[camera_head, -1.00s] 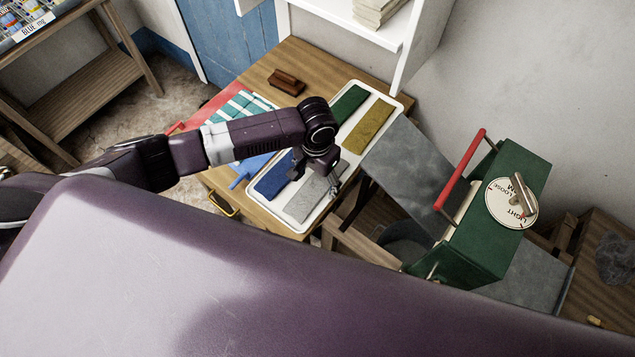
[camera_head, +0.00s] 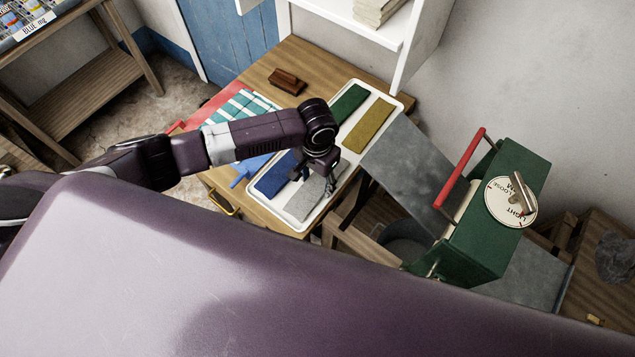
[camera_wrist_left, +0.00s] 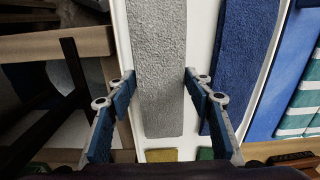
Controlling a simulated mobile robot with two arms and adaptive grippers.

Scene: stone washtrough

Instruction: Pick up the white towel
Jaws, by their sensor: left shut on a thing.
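The white towel, pale grey in this light, is a flat folded strip (camera_head: 303,206) at the near end of the white tray (camera_head: 296,228). In the left wrist view the towel (camera_wrist_left: 157,40) runs between the two fingers. My left gripper (camera_head: 319,183) points down over the towel, and in the wrist view (camera_wrist_left: 159,77) its fingers are shut on the towel's long sides. I cannot tell whether the towel is clear of the tray. The gripper hides part of the towel in the head view. My right gripper is not in view.
A blue towel (camera_head: 271,177) lies beside it, with a green (camera_head: 349,102) and a mustard towel (camera_head: 369,124) farther up the tray. A striped cloth (camera_head: 240,108) and a brown brush-like block (camera_head: 287,80) are on the table. A green box with a red handle (camera_head: 461,168) stands right.

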